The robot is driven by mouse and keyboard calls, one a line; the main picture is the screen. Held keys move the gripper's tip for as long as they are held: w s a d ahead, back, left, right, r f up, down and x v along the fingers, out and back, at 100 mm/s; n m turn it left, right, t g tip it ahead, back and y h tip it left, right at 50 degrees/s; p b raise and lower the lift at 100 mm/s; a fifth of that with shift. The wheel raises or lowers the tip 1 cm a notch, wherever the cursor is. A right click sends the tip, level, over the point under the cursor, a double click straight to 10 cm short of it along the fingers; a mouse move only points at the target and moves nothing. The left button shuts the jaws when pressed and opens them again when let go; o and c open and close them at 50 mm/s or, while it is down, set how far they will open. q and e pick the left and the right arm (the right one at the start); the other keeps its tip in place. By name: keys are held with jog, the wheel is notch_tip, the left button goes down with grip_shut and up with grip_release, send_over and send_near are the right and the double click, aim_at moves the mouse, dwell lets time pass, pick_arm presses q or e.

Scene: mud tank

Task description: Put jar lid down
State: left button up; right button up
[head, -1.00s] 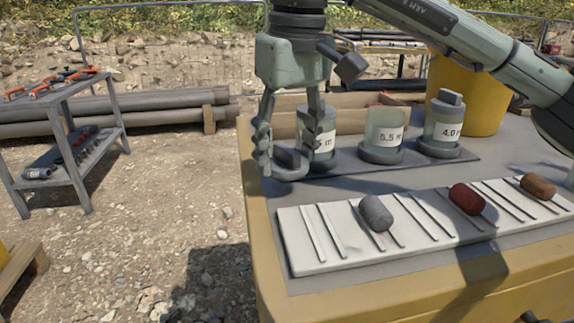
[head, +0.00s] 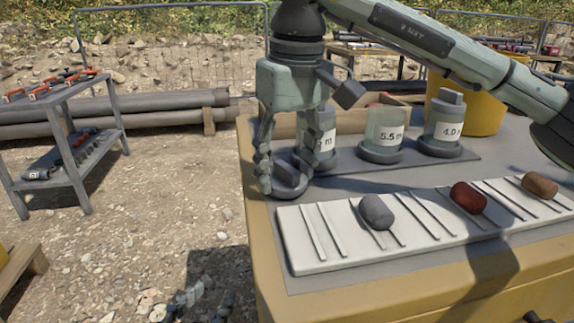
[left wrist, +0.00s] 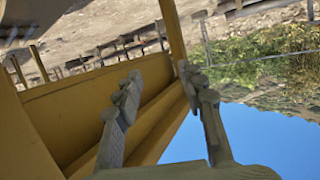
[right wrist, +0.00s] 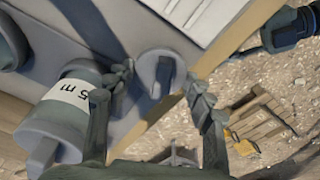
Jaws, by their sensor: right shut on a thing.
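The grey jar lid (head: 292,187) is low over the left end of the table, near its edge; I cannot tell whether it touches the surface. My right gripper (head: 283,175) points down with the lid between its fingers. In the right wrist view the round lid (right wrist: 153,70) shows its bar handle. The 5.5 m jar (head: 384,128) shows no lid on top. A labelled jar (head: 327,130) stands partly hidden behind the right gripper. My left gripper (left wrist: 163,82) shows only in the left wrist view, fingers apart and empty.
A white ribbed board (head: 420,228) holds grey, red and brown lumps just in front. The 4.0 jar (head: 441,125) stands at the back with a lid on. A yellow bucket (head: 483,105) is behind it. A metal shelf (head: 75,120) stands apart on the left.

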aim_at(293, 171)
jog(key=shift+f, duration=0.2)
jog(key=o, duration=1)
jog(key=shift+c, duration=0.2)
pick_arm(q)
jog(key=shift+w+d+r+t, duration=0.15)
jog(key=shift+d+r+t, duration=0.2)
jog(key=shift+r, duration=0.35)
pick_arm(e)
jog(key=shift+r+p, duration=0.35)
jog(key=shift+r, duration=0.45)
pick_arm(q)
jog(key=s+a+f+g+y+p, duration=0.1)
jog(key=s+a+f+g, duration=0.3)
jog(key=f, duration=0.4)
jog(key=a+g+y, duration=0.1)
jog(key=a, duration=0.1)
jog(key=shift+a+f+n+y, duration=0.25)
jog(key=shift+a+n+y, duration=0.05)
jog(key=shift+a+y, duration=0.1)
pick_arm(e)
notch_tip(293, 171, up, 11)
jog(key=s, duration=0.1)
jog(key=shift+d+r, duration=0.15)
jog(key=shift+d, duration=0.25)
pick_arm(q)
jog(key=shift+s+d, duration=0.1)
jog(key=shift+d, duration=0.05)
pick_arm(e)
jog(key=shift+s, duration=0.15)
